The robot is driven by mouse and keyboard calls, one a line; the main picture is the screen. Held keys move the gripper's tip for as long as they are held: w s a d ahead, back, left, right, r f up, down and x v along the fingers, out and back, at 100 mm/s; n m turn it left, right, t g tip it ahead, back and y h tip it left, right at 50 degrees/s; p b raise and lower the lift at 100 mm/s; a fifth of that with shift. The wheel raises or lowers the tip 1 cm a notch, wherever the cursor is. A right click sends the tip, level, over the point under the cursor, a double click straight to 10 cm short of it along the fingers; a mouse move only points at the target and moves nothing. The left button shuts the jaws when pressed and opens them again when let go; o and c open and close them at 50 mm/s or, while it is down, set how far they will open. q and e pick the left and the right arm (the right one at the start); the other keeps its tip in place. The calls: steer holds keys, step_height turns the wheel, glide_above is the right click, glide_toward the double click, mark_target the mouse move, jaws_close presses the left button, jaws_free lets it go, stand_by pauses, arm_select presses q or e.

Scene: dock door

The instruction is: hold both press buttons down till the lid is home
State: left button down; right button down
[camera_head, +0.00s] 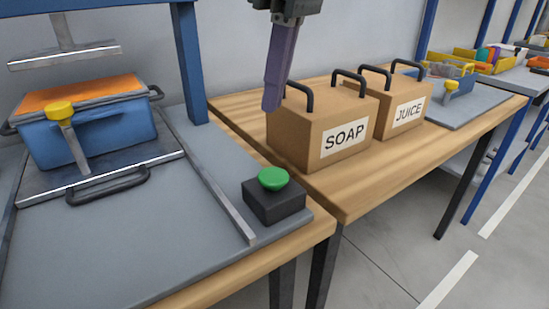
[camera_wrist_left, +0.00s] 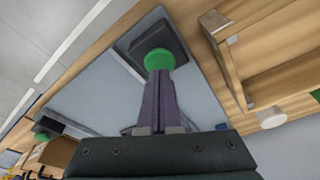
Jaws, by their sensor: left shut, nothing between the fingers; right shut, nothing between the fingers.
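A green press button (camera_head: 273,179) sits on a dark box (camera_head: 274,202) at the right end of the grey press plate. My right gripper (camera_head: 271,106) is shut and empty, pointing down above and behind this button, apart from it. A blue bin (camera_head: 90,137) with an orange lid (camera_head: 78,94) stands under the press head (camera_head: 64,58), with a gap between head and lid. In the left wrist view, my left gripper (camera_wrist_left: 160,73) is shut and empty, its tips at a green button (camera_wrist_left: 158,59) on a dark box; whether they touch it I cannot tell. The left gripper is outside the head view.
Cardboard boxes marked SOAP (camera_head: 309,122) and JUICE (camera_head: 399,118) stand on the wooden table, close to my right gripper. A blue press post (camera_head: 187,62) rises left of it. A yellow-knobbed lever (camera_head: 65,122) stands before the bin.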

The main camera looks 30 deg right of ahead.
arm_select(q)
steer(key=shift+r+p, duration=2.55)
steer(key=shift+p, duration=0.5)
steer(key=shift+f, duration=0.1)
